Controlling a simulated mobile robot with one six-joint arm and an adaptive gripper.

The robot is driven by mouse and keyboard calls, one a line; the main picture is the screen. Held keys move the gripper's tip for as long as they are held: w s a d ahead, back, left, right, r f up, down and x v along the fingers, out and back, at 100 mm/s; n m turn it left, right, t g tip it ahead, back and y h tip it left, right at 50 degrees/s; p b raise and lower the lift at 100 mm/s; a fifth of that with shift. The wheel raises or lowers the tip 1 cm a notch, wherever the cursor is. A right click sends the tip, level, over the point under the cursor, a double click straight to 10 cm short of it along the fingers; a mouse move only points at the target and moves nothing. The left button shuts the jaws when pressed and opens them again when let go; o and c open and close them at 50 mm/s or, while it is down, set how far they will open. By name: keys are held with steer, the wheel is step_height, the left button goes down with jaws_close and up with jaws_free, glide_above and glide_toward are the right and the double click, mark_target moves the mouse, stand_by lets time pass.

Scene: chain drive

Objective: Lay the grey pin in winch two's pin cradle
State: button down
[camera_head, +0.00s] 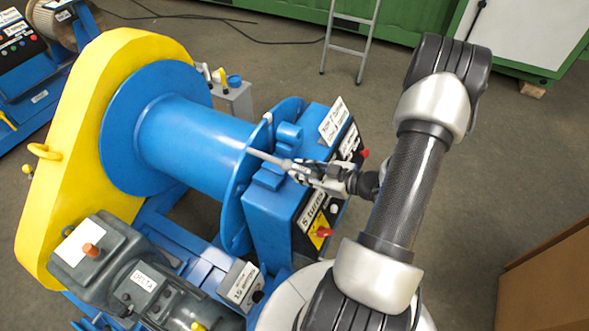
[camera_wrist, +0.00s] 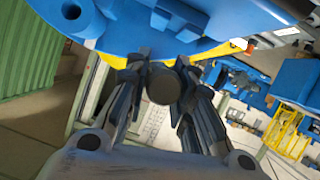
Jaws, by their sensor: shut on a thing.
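The grey pin (camera_head: 268,157) is held in my gripper (camera_head: 298,168). In the head view it points left over the blue housing towards the drum flange. In the wrist view the round dark end of the pin (camera_wrist: 163,87) shows between the two fingers of my gripper (camera_wrist: 163,68), which are shut on it. Raised blue blocks (camera_head: 270,177) lie on top of the housing below and beside the pin. I cannot tell for sure which part is the pin cradle, or whether the pin touches it. The winch (camera_head: 200,140) has a blue drum and a yellow guard.
Label plates (camera_head: 335,121) and a black control panel (camera_head: 318,205) with red knobs are close to my arm. A grey stand (camera_head: 234,102) is behind the drum. A grey motor (camera_head: 130,270) is at front left. A cardboard box (camera_head: 550,285) is at lower right.

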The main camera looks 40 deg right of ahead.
mark_target(303, 194)
steer(key=shift+f+b, duration=2.8)
steer(key=shift+f, duration=0.7)
steer(key=shift+f+b, duration=0.3)
steer(key=shift+f, duration=0.1)
steer(key=c, duration=1.3)
jaws_free()
steer(key=shift+f, duration=0.15)
steer(key=shift+s, duration=0.1)
steer(key=v, duration=1.2)
steer(key=shift+r, duration=0.25)
steer(key=shift+w, duration=0.2)
